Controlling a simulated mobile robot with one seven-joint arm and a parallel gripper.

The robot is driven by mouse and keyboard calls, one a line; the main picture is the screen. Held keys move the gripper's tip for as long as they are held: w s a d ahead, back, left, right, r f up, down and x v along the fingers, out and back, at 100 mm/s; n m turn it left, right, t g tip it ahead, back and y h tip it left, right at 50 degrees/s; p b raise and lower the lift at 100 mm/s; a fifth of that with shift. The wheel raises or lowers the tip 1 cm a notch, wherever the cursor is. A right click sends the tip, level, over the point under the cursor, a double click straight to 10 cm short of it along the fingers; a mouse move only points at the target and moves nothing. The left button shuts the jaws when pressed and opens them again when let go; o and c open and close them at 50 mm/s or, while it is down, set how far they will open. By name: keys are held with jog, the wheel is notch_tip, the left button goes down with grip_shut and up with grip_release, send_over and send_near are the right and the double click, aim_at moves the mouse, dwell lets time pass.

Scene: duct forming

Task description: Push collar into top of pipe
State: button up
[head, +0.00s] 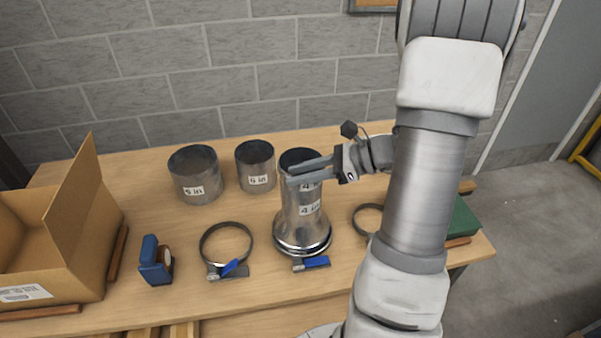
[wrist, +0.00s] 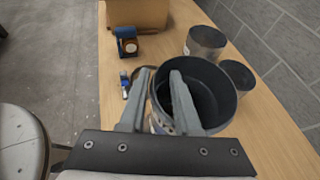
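The pipe (head: 291,217) stands upright on the bench, silver, with a "4 in" label and a wide flared foot. The collar (head: 312,188) is a short grey ring with a partly covered "4" label, upright on the pipe's top end. How deep it sits cannot be told. My gripper (head: 291,175) reaches in from the right at the collar's rim, its fingers level. In the wrist view the fingers (wrist: 159,74) are apart, one over the collar's dark opening (wrist: 210,85), the other outside its left wall. Fingers hide part of the near rim.
Ring clamps (head: 226,225) with blue handles lie in front. A blue tape tool (head: 154,260) and an open cardboard box (head: 60,245) are at left. A block wall backs the bench.

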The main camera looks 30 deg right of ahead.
jog(key=shift+o, duration=1.1)
jog(key=shift+d, duration=0.1)
jog(key=b+v, duration=0.1)
jog(key=v, duration=1.6)
jog(key=shift+r, duration=0.2)
jog(key=shift+s, duration=0.1)
